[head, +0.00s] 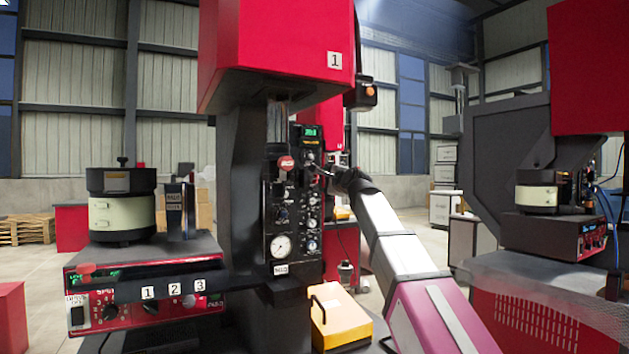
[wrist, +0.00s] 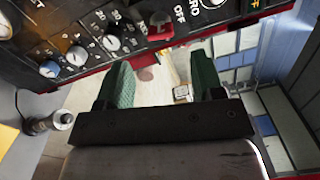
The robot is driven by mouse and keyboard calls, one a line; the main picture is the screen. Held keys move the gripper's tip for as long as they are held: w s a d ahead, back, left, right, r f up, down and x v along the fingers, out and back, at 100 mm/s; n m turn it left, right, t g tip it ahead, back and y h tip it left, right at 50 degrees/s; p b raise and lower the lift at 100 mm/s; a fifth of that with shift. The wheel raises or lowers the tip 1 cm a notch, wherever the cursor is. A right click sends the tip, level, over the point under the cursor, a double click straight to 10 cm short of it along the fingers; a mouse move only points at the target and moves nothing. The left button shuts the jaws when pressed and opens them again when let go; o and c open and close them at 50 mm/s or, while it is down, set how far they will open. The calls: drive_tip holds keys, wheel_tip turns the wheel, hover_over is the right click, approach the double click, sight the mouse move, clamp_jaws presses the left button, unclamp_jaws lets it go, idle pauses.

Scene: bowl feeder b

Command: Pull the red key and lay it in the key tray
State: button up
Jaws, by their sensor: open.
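A small red piece (wrist: 152,50), which looks like the red key, sits at a switch by an OFF mark on the black control panel (wrist: 75,22). In the head view a red, pale-marked piece (head: 286,162) is high on the panel (head: 279,205), probably the same one. My gripper (wrist: 160,76) is open and empty, its dark green fingers apart. In the wrist view the red piece shows ahead, between the fingertips. In the head view my gripper (head: 328,173) is just right of the panel, its fingers small and partly hidden. I cannot tell which thing is the key tray.
A red press head (head: 275,50) overhangs the panel. A yellow box with a black handle (head: 338,318) stands below. At left, a bowl feeder (head: 122,205) stands on a unit with a dark ledge numbered 1, 2, 3 (head: 174,291). Another machine (head: 530,225) is at right.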

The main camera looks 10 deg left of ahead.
sight(317, 179)
drive_tip(key=x, duration=0.8)
idle(1.0)
clamp_jaws()
drive_tip(key=shift+s, duration=0.1)
drive_tip(key=shift+v, duration=2.9)
